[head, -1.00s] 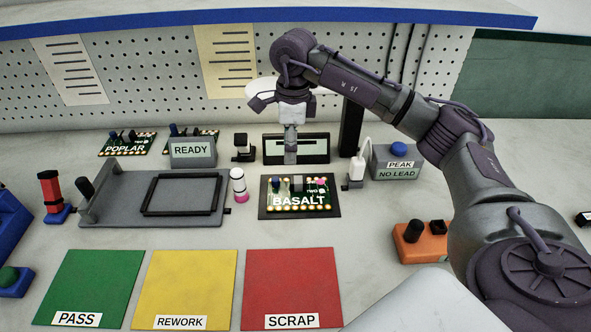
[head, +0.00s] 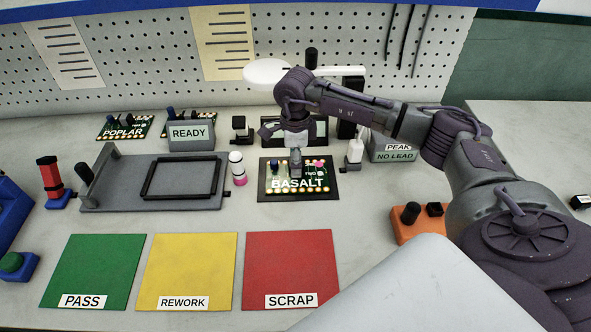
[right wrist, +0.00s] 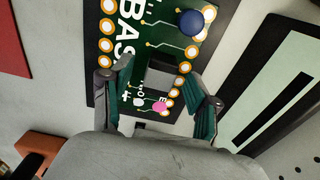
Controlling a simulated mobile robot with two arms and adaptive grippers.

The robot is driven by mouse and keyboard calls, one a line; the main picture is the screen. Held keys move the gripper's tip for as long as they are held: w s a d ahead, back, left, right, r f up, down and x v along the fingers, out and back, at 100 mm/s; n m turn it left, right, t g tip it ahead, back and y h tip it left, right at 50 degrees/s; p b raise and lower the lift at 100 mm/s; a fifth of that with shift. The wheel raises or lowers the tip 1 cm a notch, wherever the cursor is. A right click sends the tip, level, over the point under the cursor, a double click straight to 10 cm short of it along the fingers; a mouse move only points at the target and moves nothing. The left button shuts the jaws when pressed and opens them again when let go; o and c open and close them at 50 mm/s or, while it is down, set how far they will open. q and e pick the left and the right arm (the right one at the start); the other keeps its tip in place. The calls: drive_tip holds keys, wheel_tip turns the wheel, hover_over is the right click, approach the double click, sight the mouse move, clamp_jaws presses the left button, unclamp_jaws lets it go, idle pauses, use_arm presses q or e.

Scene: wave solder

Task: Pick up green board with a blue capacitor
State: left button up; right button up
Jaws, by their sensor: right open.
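The green BASALT board (head: 322,180) lies on a black mat (head: 264,195) in the middle of the bench. It carries a blue capacitor (head: 274,166), a grey block and a small pink part. In the right wrist view the board (right wrist: 135,40) shows its blue capacitor (right wrist: 191,22) beyond the fingers. My right gripper (head: 296,172) is over the board, pointing down. In the wrist view its open fingers (right wrist: 157,98) stand either side of the grey block (right wrist: 160,85). Contact cannot be told. My left gripper is not in view.
The green POPLAR board (head: 122,127) and another board (head: 200,117) lie at the back left by the READY box (head: 191,138). A grey fixture (head: 115,190) and a white-pink bottle (head: 237,168) stand left. PASS, REWORK and SCRAP mats (head: 290,265) lie clear in front.

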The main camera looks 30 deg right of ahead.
drive_tip(key=shift+f, duration=0.75)
drive_tip(key=shift+c, duration=0.6)
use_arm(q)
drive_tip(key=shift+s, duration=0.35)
use_arm(e)
clamp_jaws()
drive_tip(key=shift+r, duration=0.15)
drive_tip(key=shift+r, duration=0.25)
drive_tip(key=r, duration=0.2)
drive_tip(key=r+b, duration=0.1)
drive_tip(key=shift+s+d+r, duration=0.2)
drive_tip(key=shift+s+r, duration=0.15)
use_arm(q)
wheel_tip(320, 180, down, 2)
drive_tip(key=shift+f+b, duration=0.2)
drive_tip(key=shift+b, duration=0.55)
use_arm(e)
drive_tip(key=s+d+r, duration=0.2)
drive_tip(key=s+r, duration=0.4)
drive_tip(key=s, duration=0.4)
drive_tip(key=shift+s+d+r, duration=0.2)
drive_tip(key=shift+s+r, duration=0.1)
